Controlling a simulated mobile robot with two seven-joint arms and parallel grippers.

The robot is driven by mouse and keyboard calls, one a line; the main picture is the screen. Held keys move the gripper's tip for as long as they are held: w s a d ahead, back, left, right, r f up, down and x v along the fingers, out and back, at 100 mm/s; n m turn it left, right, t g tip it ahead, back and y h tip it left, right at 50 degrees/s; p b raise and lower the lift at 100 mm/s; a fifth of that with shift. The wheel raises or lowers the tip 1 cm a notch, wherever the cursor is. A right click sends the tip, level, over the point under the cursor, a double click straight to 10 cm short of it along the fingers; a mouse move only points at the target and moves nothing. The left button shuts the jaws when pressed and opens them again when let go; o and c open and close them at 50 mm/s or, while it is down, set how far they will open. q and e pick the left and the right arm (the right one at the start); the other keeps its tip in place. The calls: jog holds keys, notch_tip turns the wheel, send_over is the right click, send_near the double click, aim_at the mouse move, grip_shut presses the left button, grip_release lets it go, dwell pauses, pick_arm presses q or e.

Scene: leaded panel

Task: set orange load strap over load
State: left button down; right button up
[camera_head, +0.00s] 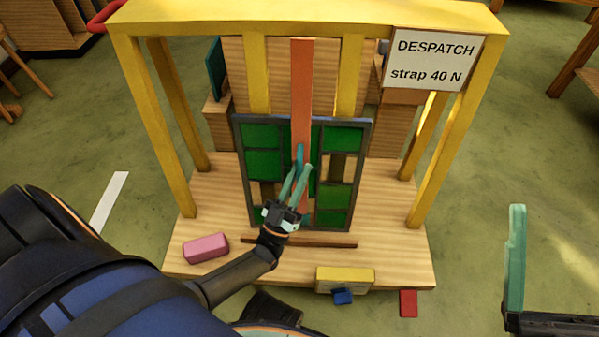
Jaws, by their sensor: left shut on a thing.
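The orange load strap (302,85) runs as a flat band down the middle of the wooden back, in front of the leaded panel (262,165). The panel stands upright with green panes and dark leading. My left gripper (301,157) is shut on the orange strap, with its teal fingers in front of the panel's middle. The hand hides part of the strap's lower end. My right gripper (516,258) is at the lower right, away from the frame. Only one teal finger shows, so its opening cannot be told.
A yellow frame (300,16) with posts surrounds the wooden base (395,245). A sign (432,60) reads "DESPATCH strap 40 N". A pink block (206,247) lies front left; a yellow box (345,274), blue piece (343,297) and red block (408,303) are at the front.

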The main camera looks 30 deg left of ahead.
pick_arm(q)
jog(key=shift+w+d, duration=0.15)
jog(key=shift+d, duration=0.15)
jog(key=c, duration=1.1)
grip_release()
jog(key=shift+a, duration=0.1)
jog(key=shift+r, duration=0.15)
